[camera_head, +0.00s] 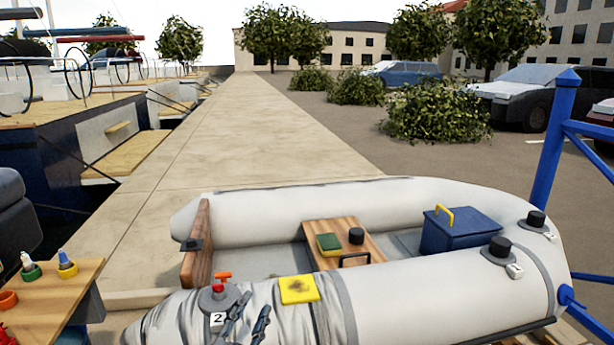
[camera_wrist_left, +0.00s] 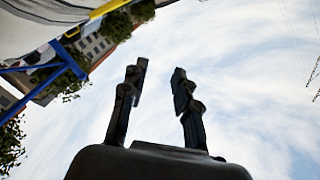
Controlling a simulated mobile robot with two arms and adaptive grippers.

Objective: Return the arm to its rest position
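My left gripper (camera_head: 248,316) shows at the bottom of the head view, its dark fingers pointing up in front of the near tube of the grey inflatable boat (camera_head: 430,300). In the left wrist view the two fingers of this gripper (camera_wrist_left: 160,80) stand apart, with only sky between them. It is open and empty. Most of the left arm is below the head view's edge. My right gripper is not in view.
A wooden table (camera_head: 60,296) with small coloured holders stands at left. A blue frame (camera_head: 553,150) rises at right. Open sky surrounds the fingertips in the wrist view.

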